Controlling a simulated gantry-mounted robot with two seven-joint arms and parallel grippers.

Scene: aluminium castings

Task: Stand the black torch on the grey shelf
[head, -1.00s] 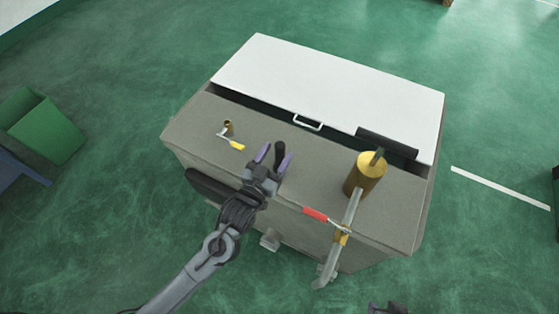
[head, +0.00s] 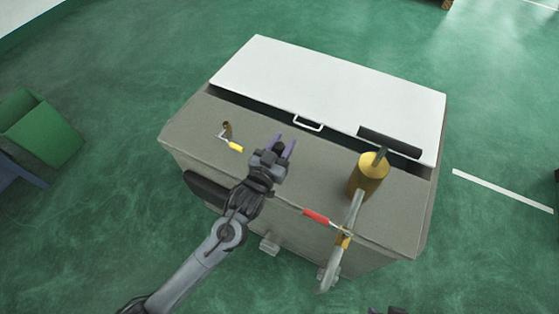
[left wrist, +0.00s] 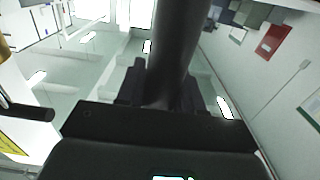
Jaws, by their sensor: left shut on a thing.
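My left gripper (head: 283,148) is above the grey top of the cabinet, near the middle of its front part. It is shut on the black torch (head: 278,146), which is mostly hidden by the gripper in the head view. In the left wrist view the torch (left wrist: 180,45) is a dark cylinder rising from between the fingers. The grey surface (head: 190,130) is the front strip of the cabinet top; I take it to be the grey shelf. A small dark piece (head: 387,310) at the bottom edge of the head view may be my right gripper; its jaws cannot be made out.
A white panel (head: 330,85) with a handle (head: 308,123) covers the back. A black bar (head: 390,141) lies along its front edge. A brass cylinder (head: 367,175) stands right of my gripper, beside a red-handled tool (head: 317,216). A yellow-handled tool (head: 235,146) lies left.

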